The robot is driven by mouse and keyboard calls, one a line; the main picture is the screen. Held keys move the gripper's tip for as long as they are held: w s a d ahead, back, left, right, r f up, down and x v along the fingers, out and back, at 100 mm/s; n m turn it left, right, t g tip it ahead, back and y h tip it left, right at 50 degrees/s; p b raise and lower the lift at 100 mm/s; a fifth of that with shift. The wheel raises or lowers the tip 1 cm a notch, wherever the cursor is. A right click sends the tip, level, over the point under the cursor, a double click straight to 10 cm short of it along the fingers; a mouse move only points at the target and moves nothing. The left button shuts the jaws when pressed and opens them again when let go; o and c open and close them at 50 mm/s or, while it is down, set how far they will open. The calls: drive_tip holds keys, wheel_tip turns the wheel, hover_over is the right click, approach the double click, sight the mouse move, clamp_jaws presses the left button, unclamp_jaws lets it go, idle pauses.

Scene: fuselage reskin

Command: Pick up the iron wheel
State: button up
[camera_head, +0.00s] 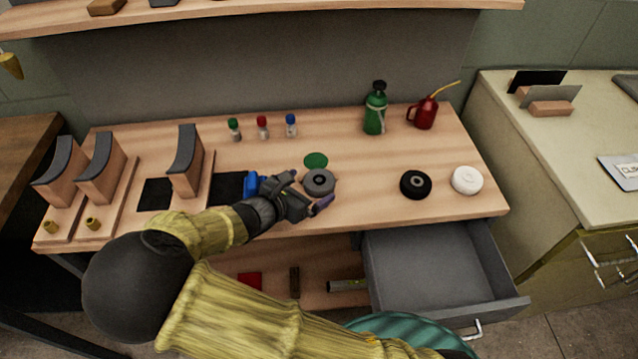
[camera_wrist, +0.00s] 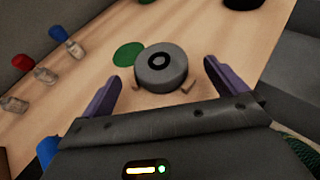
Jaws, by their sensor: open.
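The iron wheel is most likely the grey wheel (camera_head: 318,181) with a dark hub, lying flat on the wooden workbench (camera_head: 350,205). In the wrist view the grey wheel (camera_wrist: 161,67) lies ahead of my gripper, between the lines of its two fingers. My gripper (camera_head: 308,196) is beside the wheel at its lower left in the head view. In the wrist view my gripper (camera_wrist: 160,90) is open and empty, with its purple fingers spread wide. Whether the fingertips touch the wheel cannot be told.
A green disc (camera_head: 316,160) lies behind the wheel. A black wheel (camera_head: 416,184) and a white wheel (camera_head: 467,180) lie to the right. Small bottles (camera_head: 262,127), a green bottle (camera_head: 375,110) and a red oil can (camera_head: 424,112) stand behind. An open drawer (camera_head: 430,262) juts out below right.

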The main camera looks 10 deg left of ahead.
sight(318, 179)
drive_tip(key=shift+b+x, duration=0.4)
drive_tip(key=shift+x, duration=2.25)
drive_tip(key=shift+a+r, duration=0.1)
drive_tip(key=shift+a, duration=0.05)
drive_tip(key=c, duration=1.5)
drive_tip(key=shift+c, duration=0.2)
drive_tip(key=shift+r, duration=0.15)
wheel_tip(318, 179, up, 10)
drive_tip(key=shift+f+p, duration=0.1)
drive_tip(key=shift+p, duration=0.9)
